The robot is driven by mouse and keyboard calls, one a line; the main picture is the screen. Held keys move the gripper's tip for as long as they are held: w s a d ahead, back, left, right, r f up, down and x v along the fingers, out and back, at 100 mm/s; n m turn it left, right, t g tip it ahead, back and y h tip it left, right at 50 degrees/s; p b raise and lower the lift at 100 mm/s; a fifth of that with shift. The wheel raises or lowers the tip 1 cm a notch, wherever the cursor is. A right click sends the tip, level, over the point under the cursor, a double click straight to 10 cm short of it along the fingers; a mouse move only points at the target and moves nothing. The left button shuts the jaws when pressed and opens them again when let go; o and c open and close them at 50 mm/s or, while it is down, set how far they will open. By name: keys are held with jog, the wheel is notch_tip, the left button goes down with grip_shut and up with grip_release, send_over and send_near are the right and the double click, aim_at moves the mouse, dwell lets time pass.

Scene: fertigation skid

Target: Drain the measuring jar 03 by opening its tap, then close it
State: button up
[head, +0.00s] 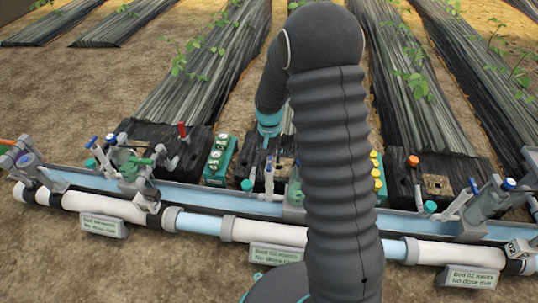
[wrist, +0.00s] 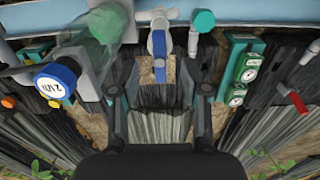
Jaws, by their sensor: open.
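My gripper (wrist: 166,66) is open and empty in the wrist view, its two dark fingers spread apart. Between and just beyond the fingertips is a small tap with a blue-and-white body (wrist: 158,45); the fingers do not appear to touch it. Left of it lies a see-through green cylinder (wrist: 98,35), possibly a measuring jar; no number 03 is readable on it and its level cannot be told. A blue-rimmed dial (wrist: 55,82) marked in L/h is at its lower end.
A long pale pipe (head: 110,205) crosses the skid with small signs (head: 104,226). Teal units (head: 219,158) with round dials, a red lever (head: 183,131) and other valves (head: 139,163) crowd the row. A teal cap (wrist: 204,20) is close right of the tap.

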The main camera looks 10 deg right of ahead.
aim_at(269, 162)
jog(key=shift+f+b, duration=1.5)
jog(key=shift+f, duration=0.8)
grip_shut()
